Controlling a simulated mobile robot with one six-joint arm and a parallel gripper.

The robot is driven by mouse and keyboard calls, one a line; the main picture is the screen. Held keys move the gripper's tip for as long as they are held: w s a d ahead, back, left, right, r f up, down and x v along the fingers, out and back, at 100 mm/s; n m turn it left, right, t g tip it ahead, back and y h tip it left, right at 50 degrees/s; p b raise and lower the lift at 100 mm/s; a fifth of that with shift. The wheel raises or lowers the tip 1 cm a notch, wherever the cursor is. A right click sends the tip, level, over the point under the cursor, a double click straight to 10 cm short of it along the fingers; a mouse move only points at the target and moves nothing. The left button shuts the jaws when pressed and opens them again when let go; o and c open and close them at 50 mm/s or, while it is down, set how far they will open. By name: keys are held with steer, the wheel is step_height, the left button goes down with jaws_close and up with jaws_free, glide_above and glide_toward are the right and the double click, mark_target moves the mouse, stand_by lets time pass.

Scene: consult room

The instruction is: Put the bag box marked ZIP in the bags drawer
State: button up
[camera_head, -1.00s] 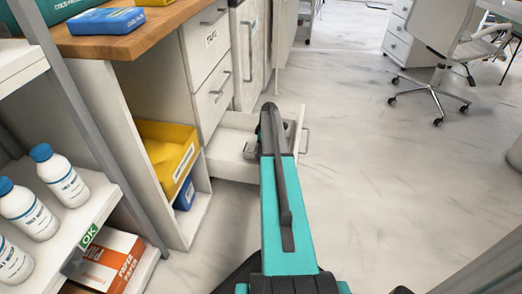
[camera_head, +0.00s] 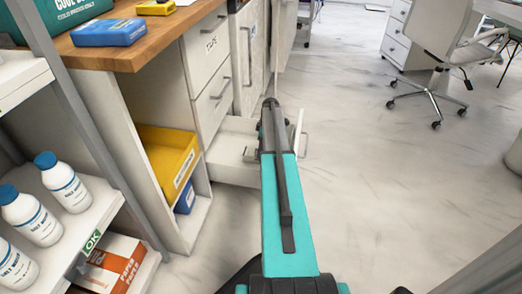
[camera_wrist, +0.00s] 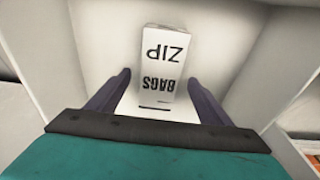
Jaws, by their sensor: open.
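The white bag box (camera_wrist: 162,62) shows in the wrist view with BAGS and ZIP in black, upside down in the picture. It is inside a white-walled space that looks like the drawer's inside. My gripper (camera_wrist: 159,78) is open, its dark fingers on either side of the box's near part with small gaps showing. I cannot tell whether the box touches the floor under it. In the head view the open white drawer (camera_head: 228,167) is pulled out low in the cabinet. My teal arm hides much of it, the box and most of my gripper.
Closed drawers (camera_head: 213,95) sit above the open one. A yellow bin (camera_head: 168,160) stands on the shelf to the left. A blue box (camera_head: 108,32) lies on the wooden counter (camera_head: 150,45). White bottles (camera_head: 62,182) stand on a left shelf.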

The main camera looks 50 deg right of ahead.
step_height(320, 180, up, 7)
steer(key=s+p, duration=0.1)
steer(key=p, duration=0.1)
steer(key=shift+d, duration=0.25)
steer(key=shift+r, duration=0.1)
stand_by(0.5)
